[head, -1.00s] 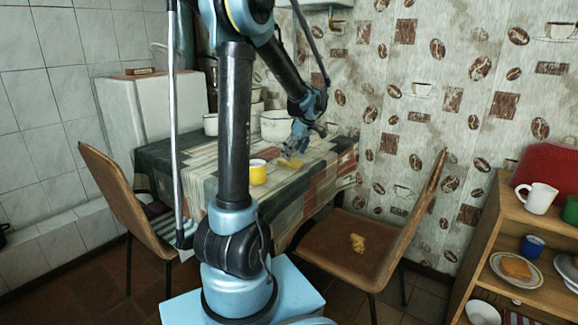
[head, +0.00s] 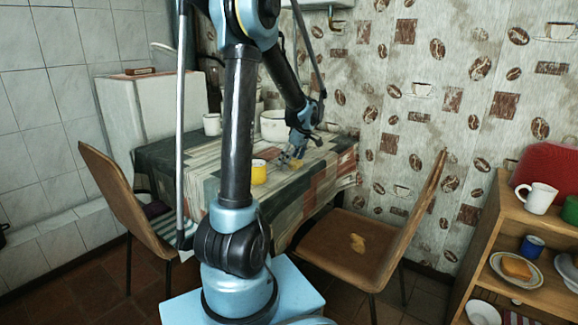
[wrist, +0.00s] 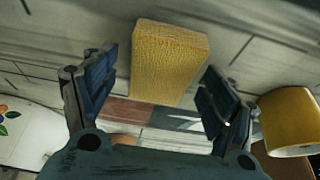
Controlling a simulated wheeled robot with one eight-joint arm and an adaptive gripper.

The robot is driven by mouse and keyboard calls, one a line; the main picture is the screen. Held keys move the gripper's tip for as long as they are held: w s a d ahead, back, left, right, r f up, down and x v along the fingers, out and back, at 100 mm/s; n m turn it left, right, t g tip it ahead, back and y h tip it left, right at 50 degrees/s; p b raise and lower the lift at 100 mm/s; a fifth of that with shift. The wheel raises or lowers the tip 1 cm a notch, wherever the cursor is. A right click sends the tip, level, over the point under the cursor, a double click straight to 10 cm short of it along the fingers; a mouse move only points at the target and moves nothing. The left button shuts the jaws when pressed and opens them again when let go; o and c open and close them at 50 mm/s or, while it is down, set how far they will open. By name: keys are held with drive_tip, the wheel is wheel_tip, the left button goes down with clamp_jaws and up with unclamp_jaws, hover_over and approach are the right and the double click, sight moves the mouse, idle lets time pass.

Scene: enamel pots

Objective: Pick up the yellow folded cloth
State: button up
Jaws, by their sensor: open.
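The yellow folded cloth (wrist: 168,62) shows in the wrist view as a thick textured block on the striped table covering. My gripper (wrist: 160,88) is open, one finger on each side of the cloth's near end in that view. No finger visibly touches it, and I cannot tell the exact height gap. In the head view my gripper (head: 289,160) is low over the table, and a small part of the cloth (head: 297,163) shows beside it, mostly hidden by the fingers.
A yellow mug (head: 258,173) stands close to the gripper and shows at the right in the wrist view (wrist: 291,120). White pots (head: 274,125) stand at the back of the table (head: 190,160). Chairs flank the table; a yellowish item (head: 357,243) lies on the right one.

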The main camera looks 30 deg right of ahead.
drive_tip(key=shift+f, duration=0.15)
drive_tip(key=c, duration=1.1)
drive_tip(key=shift+o, duration=0.2)
wheel_tip(320, 180, up, 11)
drive_tip(key=shift+f, duration=0.2)
